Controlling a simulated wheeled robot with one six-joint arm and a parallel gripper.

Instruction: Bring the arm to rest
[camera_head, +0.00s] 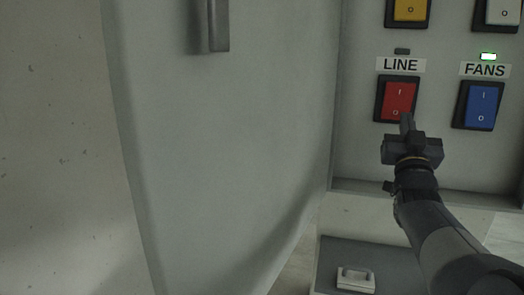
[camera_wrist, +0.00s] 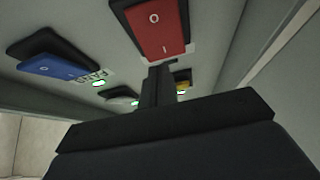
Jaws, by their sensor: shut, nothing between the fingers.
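My gripper (camera_head: 406,120) is shut and empty, in front of the switch panel (camera_head: 352,135) in the head view. Its fingertips are just below the red LINE switch (camera_head: 399,92) and overlap its lower edge. In the wrist view the shut fingers (camera_wrist: 160,72) point up toward the red switch (camera_wrist: 156,28). I cannot tell whether they touch it. The small lamp above the LINE label (camera_head: 402,51) is dark in the head view. My arm comes in from the lower right.
A blue FANS switch (camera_head: 481,104) with a lit green lamp (camera_head: 488,57) is to the right. Amber (camera_head: 409,10) and white (camera_head: 503,12) switches are above. A grey door (camera_head: 215,150) with a handle (camera_head: 218,28) stands at the left. A grey lidded box (camera_head: 395,265) is below.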

